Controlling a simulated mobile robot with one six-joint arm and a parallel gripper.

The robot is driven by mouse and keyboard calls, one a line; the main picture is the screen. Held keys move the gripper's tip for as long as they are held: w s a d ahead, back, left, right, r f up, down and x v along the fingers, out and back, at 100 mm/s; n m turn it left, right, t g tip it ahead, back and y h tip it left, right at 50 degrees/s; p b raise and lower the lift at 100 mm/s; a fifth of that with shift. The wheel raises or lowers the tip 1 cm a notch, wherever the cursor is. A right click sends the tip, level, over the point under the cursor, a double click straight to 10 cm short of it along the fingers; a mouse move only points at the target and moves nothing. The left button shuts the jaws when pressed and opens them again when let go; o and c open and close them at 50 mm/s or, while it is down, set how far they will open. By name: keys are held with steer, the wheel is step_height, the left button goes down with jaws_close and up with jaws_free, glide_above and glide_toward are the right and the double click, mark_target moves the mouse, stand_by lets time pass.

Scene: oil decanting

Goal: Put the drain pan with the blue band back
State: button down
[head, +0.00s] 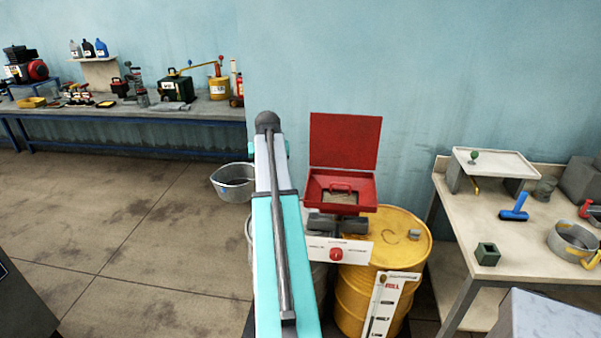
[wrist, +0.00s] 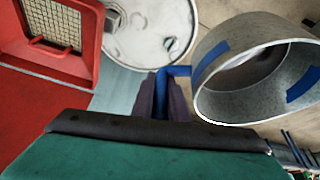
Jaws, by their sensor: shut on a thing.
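The drain pan with the blue band (wrist: 212,98) is a round grey metal pan, tilted, at the right of the wrist view. Blue patches show on its wall, and a blue handle runs from it to my gripper (wrist: 165,100). The dark fingers are shut on this handle. In the head view the pan (head: 233,184) hangs just left of my arm, above the floor. Its blue band cannot be made out there, and my gripper is hidden behind the arm.
An open red box (head: 340,190) with a mesh stands by a yellow drum (head: 400,235). A pale drum lid (wrist: 150,45) is near the gripper. The right bench (head: 470,215) holds another round pan (head: 575,240) and a blue tool (head: 514,208). A cluttered bench (head: 130,115) stands back left; floor between is clear.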

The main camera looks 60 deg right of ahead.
steer(key=w+a, duration=0.3)
steer(key=a, duration=0.1)
steer(key=w+a+n, duration=0.1)
steer(key=w+a, duration=0.2)
steer(key=a, duration=0.2)
steer(key=w+a+n+b, duration=0.1)
steer(key=w+a, duration=0.2)
steer(key=a, duration=0.1)
steer(key=shift+w+a+r+t+y, duration=0.25)
steer(key=shift+w+t+y, duration=0.05)
steer(key=shift+w+t, duration=0.1)
steer(key=w+a+n+y+b, duration=0.1)
steer(key=w+a+n, duration=0.4)
steer(key=a, duration=1.2)
steer(key=w+a+n+t+y+b, duration=0.1)
steer(key=w+a+n+y+b, duration=0.1)
steer(key=a, duration=3)
steer(key=shift+w+a+r+n, duration=0.25)
steer(key=shift+w+r+n, duration=0.15)
steer(key=shift+w+n, duration=0.25)
steer(key=shift+s, duration=0.15)
